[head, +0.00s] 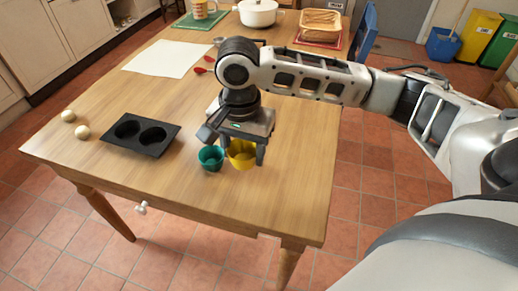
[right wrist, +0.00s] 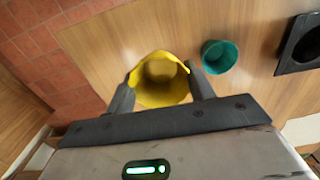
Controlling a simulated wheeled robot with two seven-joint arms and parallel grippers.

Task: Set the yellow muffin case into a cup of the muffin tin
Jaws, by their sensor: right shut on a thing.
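The yellow muffin case (head: 243,155) is between the fingers of my right gripper (head: 237,152), near the front right of the table. In the right wrist view the yellow muffin case (right wrist: 160,80) is gripped at its sides by the fingers of my right gripper (right wrist: 163,97), open side toward the camera. I cannot tell whether it touches the table. The black muffin tin (head: 142,150) lies to the left on the table, with two empty cups. Its edge also shows at the right of the right wrist view (right wrist: 285,67). My left gripper is not in view.
A teal muffin case (head: 211,157) stands just left of the yellow one. Two pale round balls (head: 75,124) lie left of the tin. A white sheet (head: 168,58), red spoon (head: 200,70), white pot (head: 258,12) and basket (head: 320,24) are farther back. Bare wood separates tin and teal case.

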